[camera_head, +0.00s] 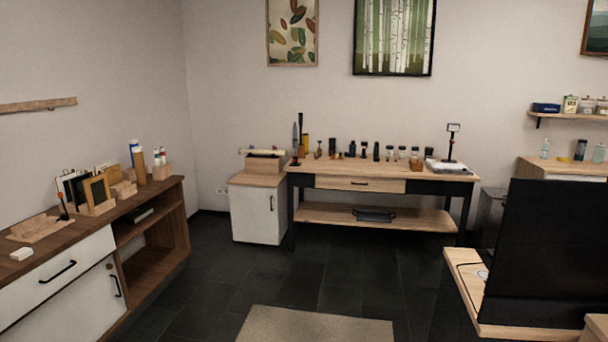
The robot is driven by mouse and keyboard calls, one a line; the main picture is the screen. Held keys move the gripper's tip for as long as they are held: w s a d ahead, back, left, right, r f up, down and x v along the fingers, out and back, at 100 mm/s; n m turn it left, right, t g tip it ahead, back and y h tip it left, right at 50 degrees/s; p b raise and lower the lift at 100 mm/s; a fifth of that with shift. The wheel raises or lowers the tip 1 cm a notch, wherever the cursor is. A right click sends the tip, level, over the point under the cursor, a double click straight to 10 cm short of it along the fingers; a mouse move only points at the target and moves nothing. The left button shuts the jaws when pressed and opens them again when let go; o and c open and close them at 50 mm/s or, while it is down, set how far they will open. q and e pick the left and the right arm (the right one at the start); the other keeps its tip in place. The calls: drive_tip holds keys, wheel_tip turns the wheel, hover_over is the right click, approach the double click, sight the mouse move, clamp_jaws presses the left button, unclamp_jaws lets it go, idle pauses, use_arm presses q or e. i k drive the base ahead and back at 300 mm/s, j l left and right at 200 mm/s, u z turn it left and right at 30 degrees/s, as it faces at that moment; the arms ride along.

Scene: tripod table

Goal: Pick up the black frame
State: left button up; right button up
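A black frame (77,190) stands upright on the sideboard (150,192) at the left, in a row of several small frames. A light wooden frame (97,192) with a dark middle stands in front of it and hides part of it. Another dark-edged frame with a white face (64,187) stands close behind on its left. A larger black-edged picture of birch trunks (394,37) hangs on the back wall. Neither of my grippers is in view.
Wooden blocks and upright tubes (141,165) stand right of the frames. A wooden tray (36,228) and a white block (21,254) lie nearer. A workbench (380,180) stands at the back, a large black panel (555,240) at right. The dark floor (230,285) between is open, with a beige mat (315,325).

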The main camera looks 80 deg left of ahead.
sight(76, 184)
drive_tip(key=u, duration=4.05)
drive_tip(key=i+z, duration=0.15)
drive_tip(key=i, duration=0.5)
drive_tip(key=i+z, duration=0.15)
drive_tip(key=i, duration=0.55)
drive_tip(key=i+j+z, duration=0.15)
drive_tip(key=i, duration=0.5)
drive_tip(key=j, duration=0.1)
